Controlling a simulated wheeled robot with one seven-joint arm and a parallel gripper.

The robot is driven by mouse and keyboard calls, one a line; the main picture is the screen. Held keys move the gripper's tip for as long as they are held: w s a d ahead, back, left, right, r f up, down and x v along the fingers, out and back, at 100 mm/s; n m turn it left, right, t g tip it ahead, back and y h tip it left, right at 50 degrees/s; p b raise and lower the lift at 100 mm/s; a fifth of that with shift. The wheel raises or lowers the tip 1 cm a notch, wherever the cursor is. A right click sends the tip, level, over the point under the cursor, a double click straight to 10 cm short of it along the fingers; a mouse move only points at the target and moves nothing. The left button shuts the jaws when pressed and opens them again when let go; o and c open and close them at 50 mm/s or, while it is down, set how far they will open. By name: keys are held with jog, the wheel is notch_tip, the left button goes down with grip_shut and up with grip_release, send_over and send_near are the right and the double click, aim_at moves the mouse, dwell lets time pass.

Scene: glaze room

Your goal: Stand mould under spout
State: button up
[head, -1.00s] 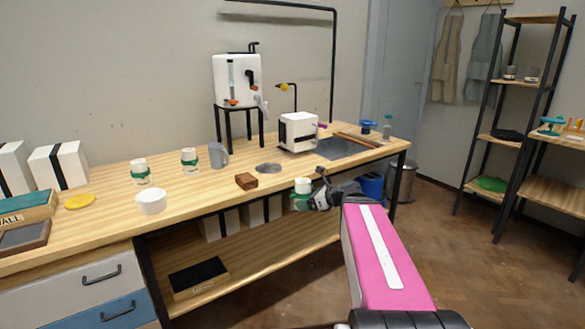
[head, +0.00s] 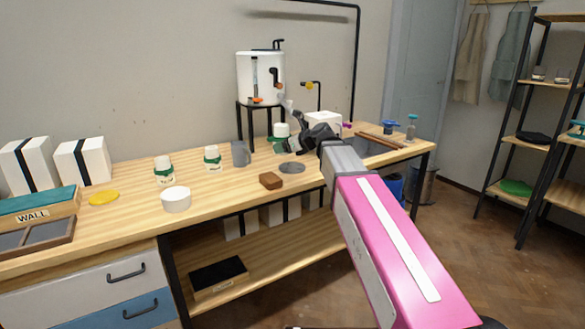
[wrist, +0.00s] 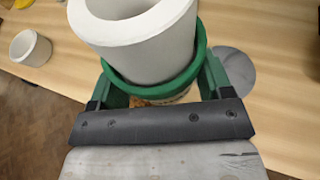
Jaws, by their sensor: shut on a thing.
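My gripper (head: 291,143) is shut on a white mould (head: 281,130) with a green band. In the wrist view the mould's white open rim (wrist: 140,28) and green band (wrist: 155,78) sit between my green fingers. The mould is upright in the head view, held near the urn stand. The white urn (head: 260,78) stands on a black stand, with its grey spout (head: 287,104) close above and right of the mould. A grey disc (head: 291,168) lies on the bench nearer me; it also shows in the wrist view (wrist: 238,68). The mould's base is partly hidden.
Two similar banded moulds (head: 163,169) (head: 212,158), a grey jug (head: 240,153), a white bowl (head: 176,199) and a brown block (head: 270,181) stand on the bench (head: 225,193). A white box (head: 323,121) stands right of my gripper.

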send_over(295, 168)
notch_tip(295, 168, down, 7)
jog(key=shift+a+r, duration=0.1)
jog(key=shift+r, duration=0.1)
jog(key=shift+f, duration=2.1)
jog(key=shift+f, duration=0.1)
jog(key=o, duration=1)
jog(key=shift+s+r, duration=0.1)
jog(key=shift+r, duration=0.1)
jog(key=v, duration=1.2)
jog(key=shift+f, duration=0.15)
